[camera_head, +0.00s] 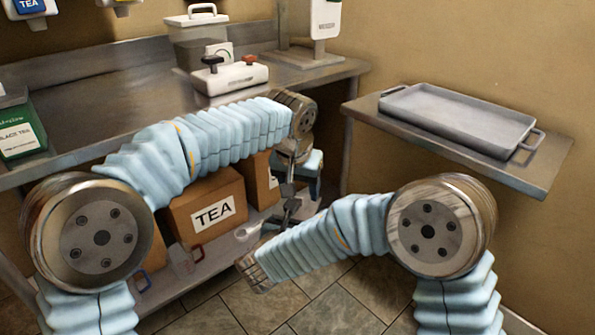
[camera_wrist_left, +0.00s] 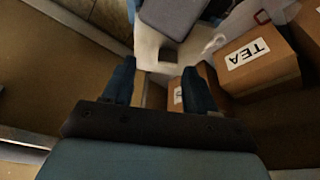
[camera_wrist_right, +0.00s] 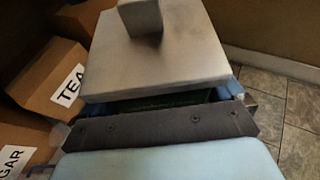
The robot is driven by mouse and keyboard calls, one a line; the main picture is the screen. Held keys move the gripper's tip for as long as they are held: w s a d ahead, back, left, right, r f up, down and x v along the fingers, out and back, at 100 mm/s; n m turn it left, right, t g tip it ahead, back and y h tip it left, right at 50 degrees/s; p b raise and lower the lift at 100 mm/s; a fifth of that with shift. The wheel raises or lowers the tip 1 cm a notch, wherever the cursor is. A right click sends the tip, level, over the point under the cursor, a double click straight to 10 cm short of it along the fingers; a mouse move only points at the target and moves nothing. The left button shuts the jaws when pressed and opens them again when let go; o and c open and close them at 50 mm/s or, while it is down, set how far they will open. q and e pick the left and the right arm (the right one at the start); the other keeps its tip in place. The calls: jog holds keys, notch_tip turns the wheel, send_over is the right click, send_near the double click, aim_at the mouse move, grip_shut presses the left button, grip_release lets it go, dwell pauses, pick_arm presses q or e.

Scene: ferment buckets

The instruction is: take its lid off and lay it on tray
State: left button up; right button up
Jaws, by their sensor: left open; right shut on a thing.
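A pale square lid (camera_wrist_right: 150,60) with a block knob (camera_wrist_right: 140,15) fills the middle of the right wrist view. A dark green strip of the thing under it shows below its near edge. My right gripper (camera_wrist_right: 160,97) is shut on this thing, a finger at each side. The left wrist view shows the pale lid (camera_wrist_left: 150,45) and a dark square, probably its knob, beyond my left gripper (camera_wrist_left: 158,80), whose fingers are apart. In the head view my left gripper (camera_head: 289,200) points down in front of the shelf. The empty grey tray (camera_head: 455,115) lies on the right side table.
The steel counter (camera_head: 110,100) holds a lidded clear container (camera_head: 198,38), a white device (camera_head: 230,77) and a green black-tea box (camera_head: 18,135). Cardboard tea boxes (camera_head: 205,208) stand on the low shelf beneath. The side table (camera_head: 545,165) has a bare front edge.

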aim_at(301, 198)
pick_arm(q)
jog(key=shift+x, duration=1.55)
jog(key=shift+c, duration=0.3)
jog(key=shift+s+d, duration=0.1)
jog(key=shift+d, duration=0.05)
grip_shut()
jog(key=shift+r, duration=0.1)
jog(key=shift+r, duration=0.6)
jog(key=shift+a+r, duration=0.3)
jog(key=shift+r, duration=0.1)
jog(key=shift+w, duration=0.2)
